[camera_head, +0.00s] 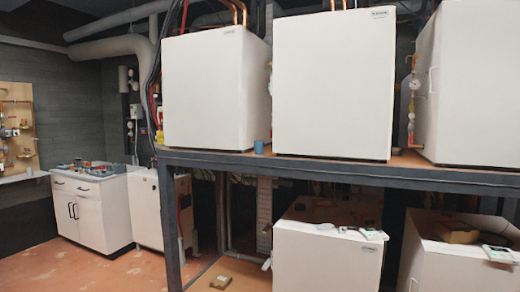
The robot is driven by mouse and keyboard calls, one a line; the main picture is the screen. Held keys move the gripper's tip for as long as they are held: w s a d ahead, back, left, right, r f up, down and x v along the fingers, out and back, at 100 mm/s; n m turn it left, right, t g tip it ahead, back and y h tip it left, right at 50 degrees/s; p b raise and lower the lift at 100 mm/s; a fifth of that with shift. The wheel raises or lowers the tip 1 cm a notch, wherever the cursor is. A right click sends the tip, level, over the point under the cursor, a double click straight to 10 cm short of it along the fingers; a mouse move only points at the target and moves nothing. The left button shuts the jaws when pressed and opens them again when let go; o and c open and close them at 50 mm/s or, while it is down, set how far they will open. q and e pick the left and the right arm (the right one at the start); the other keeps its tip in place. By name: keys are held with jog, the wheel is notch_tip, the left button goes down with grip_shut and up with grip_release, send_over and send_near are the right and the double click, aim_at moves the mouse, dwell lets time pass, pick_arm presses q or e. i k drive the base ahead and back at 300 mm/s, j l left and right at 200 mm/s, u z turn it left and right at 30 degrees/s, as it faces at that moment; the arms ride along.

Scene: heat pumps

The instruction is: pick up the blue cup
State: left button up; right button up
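A small blue cup (259,147) stands upright on the upper deck of the metal rack (330,172), near its front edge. It sits between the left white heat pump (203,88) and the middle white heat pump (334,82), close to both. Neither of my grippers shows in the head view.
A third white heat pump (478,80) stands at the right of the upper deck. White units (322,262) with small devices on top fill the lower level. A white cabinet (92,212) with tools stands at the left. The floor (70,272) in front of it looks clear.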

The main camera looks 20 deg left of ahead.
aim_at(258, 145)
jog(key=i+j, duration=0.15)
jog(key=i, duration=0.45)
jog(key=i+j, duration=0.15)
jog(key=i, duration=0.5)
jog(key=j+u, duration=0.05)
